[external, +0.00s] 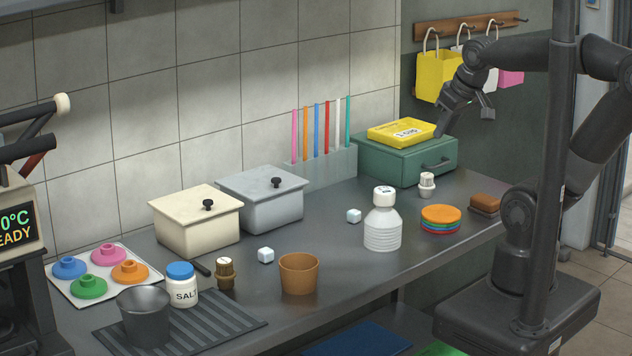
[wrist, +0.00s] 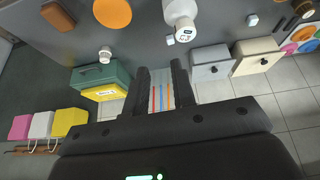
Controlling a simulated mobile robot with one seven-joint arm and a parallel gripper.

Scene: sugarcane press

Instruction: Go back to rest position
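My gripper (external: 464,119) is raised in the air at the upper right of the external view, in front of the hanging bags. It is above and slightly right of the green box (external: 405,163) and the yellow box (external: 402,131) on it. In the wrist view my gripper (wrist: 160,68) shows two dark fingers apart with nothing between them. The rack of coloured straws (wrist: 162,97) shows beyond the gap. My gripper is open and empty, touching nothing that I can see.
The counter holds a white bottle (external: 382,222), coloured discs (external: 441,217), a brown cup (external: 299,273), a cream box (external: 195,222) and a grey box (external: 260,198). A yellow bag (external: 437,77) hangs close behind my gripper. The air above the counter's middle is clear.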

